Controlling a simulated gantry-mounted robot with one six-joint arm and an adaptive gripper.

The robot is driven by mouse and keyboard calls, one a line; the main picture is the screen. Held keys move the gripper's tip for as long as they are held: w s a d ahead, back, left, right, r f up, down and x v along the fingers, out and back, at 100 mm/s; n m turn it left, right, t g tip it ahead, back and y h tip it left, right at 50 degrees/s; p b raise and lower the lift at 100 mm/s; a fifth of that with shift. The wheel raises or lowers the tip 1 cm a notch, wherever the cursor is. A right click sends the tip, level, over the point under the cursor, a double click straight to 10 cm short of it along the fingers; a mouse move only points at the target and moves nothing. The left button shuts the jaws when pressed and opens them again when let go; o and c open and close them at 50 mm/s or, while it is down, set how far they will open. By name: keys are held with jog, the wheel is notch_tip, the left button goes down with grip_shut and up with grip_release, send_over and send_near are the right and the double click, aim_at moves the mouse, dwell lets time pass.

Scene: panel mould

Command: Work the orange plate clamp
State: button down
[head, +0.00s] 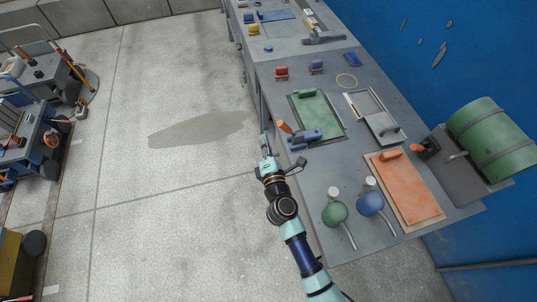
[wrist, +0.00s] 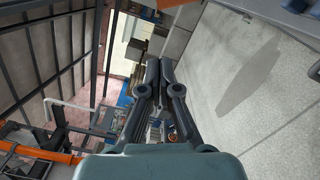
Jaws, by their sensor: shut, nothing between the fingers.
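An orange plate (head: 405,190) lies in a pale frame on the right part of the grey bench. A dark clamp with an orange handle (head: 419,148) sits just beyond its upper right corner. A second clamp, blue with an orange handle (head: 284,127), sits by the lower left edge of the green plate (head: 314,115). I cannot tell for sure which clamp the task names. My gripper (head: 264,143) is shut and empty, left of the blue clamp and apart from it, near the bench's left edge. In the wrist view my gripper (wrist: 159,66) shows its two fingers together, holding nothing.
Red and purple blocks (head: 317,67) sit behind. The floor left of the bench is open.

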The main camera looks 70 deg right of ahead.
aim_at(287, 130)
jog(key=d, duration=0.1)
jog(key=s+d+r+p, duration=0.1)
jog(key=s+d+p, duration=0.1)
jog(key=shift+d+r, duration=0.2)
jog(key=shift+r, duration=0.05)
jog(key=shift+s+d+r+p, duration=0.35)
jog(key=shift+r+p, duration=0.15)
jog(key=shift+p, duration=0.2)
